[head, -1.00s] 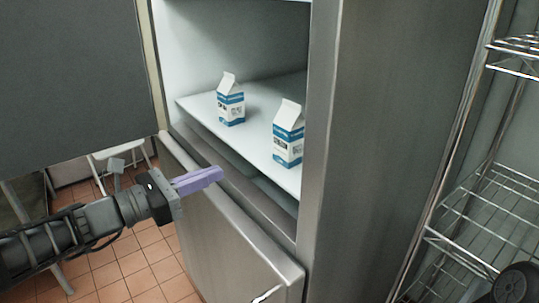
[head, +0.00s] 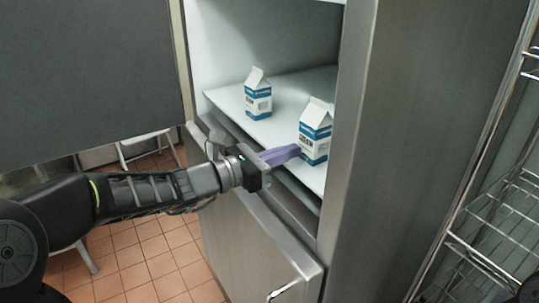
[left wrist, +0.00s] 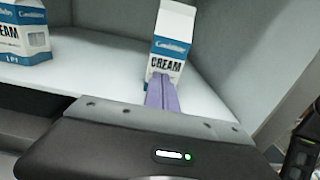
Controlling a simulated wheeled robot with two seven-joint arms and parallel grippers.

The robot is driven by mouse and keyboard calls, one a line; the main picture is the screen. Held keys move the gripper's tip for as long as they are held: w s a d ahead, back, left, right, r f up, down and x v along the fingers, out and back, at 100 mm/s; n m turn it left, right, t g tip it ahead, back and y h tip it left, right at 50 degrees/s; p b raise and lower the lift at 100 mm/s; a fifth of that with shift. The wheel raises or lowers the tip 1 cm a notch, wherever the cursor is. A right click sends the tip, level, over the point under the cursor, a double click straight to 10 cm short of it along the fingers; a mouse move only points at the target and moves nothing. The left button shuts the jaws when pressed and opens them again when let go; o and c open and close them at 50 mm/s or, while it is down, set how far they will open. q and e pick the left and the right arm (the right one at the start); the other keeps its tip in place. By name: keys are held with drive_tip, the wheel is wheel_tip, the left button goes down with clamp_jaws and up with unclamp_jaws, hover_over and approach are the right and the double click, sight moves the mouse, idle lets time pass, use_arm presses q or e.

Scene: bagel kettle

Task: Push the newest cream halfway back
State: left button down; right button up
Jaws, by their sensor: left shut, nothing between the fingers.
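Two blue-and-white cream cartons stand upright on a white fridge shelf (head: 232,98). One carton (head: 258,93) is farther left and back in the head view; it also shows at the left of the left wrist view (left wrist: 25,32). The other carton (head: 315,130) is nearer the right wall and front, and shows in the left wrist view with "CREAM" on its face (left wrist: 172,38). My left gripper (head: 297,151) is shut and empty, its purple fingers pointing at the nearer carton's front. In the left wrist view the fingertips (left wrist: 161,78) overlap its lower face; I cannot tell whether they touch.
An open upper door (head: 90,70) is at the left, and a lower steel door (head: 240,255) sits below the shelf. The fridge's right side panel (head: 415,130) is close to the nearer carton. A wire rack (head: 490,210) stands at the right.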

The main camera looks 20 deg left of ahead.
sight(304, 147)
use_arm(q)
drive_tip(key=shift+w+d, duration=0.4)
drive_tip(key=shift+w+d, duration=0.25)
drive_tip(key=shift+w, duration=0.05)
drive_tip(key=b+x, duration=0.1)
drive_tip(key=x, duration=0.2)
drive_tip(key=shift+a, duration=0.1)
